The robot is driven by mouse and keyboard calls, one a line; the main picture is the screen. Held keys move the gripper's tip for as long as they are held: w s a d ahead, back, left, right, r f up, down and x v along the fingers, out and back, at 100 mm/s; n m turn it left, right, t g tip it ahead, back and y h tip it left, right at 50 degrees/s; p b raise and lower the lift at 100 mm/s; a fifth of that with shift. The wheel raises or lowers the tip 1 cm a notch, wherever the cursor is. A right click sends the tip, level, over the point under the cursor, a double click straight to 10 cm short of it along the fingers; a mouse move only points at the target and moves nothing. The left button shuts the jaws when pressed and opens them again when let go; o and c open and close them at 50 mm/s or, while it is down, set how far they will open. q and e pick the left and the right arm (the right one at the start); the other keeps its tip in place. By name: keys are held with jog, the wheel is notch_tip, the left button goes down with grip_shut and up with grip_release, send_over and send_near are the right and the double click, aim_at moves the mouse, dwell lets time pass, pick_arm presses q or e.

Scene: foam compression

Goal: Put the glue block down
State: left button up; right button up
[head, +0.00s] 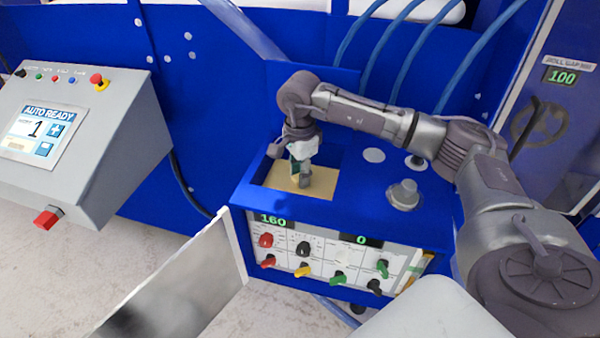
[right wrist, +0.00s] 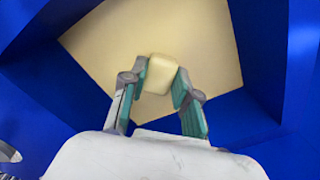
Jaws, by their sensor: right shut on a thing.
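The glue block (right wrist: 160,72) is a small pale yellow block between the fingertips of my right gripper in the right wrist view. My right gripper (right wrist: 161,80) is shut on it, with a teal pad on each side. In the head view the right gripper (head: 301,176) points down into the open well of the blue machine. The tan floor of the well (head: 325,187) lies below the gripper. I cannot tell whether the block touches it. The block is hard to tell from the tan surface in the head view. My left gripper is not in view.
Blue walls surround the well, and a grey knob (head: 404,194) stands to its right. A switch panel (head: 330,262) faces front, with an open metal door (head: 180,285) at its left. A grey control console (head: 90,150) stands at the far left.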

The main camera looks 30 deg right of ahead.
jog(key=o, duration=0.9)
jog(key=shift+o, duration=0.2)
jog(key=shift+r+p, duration=0.55)
jog(key=shift+w+r, duration=0.1)
jog(key=shift+r, duration=0.25)
notch_tip(320, 180, up, 12)
jog(key=b, duration=0.4)
jog(key=shift+f, duration=0.25)
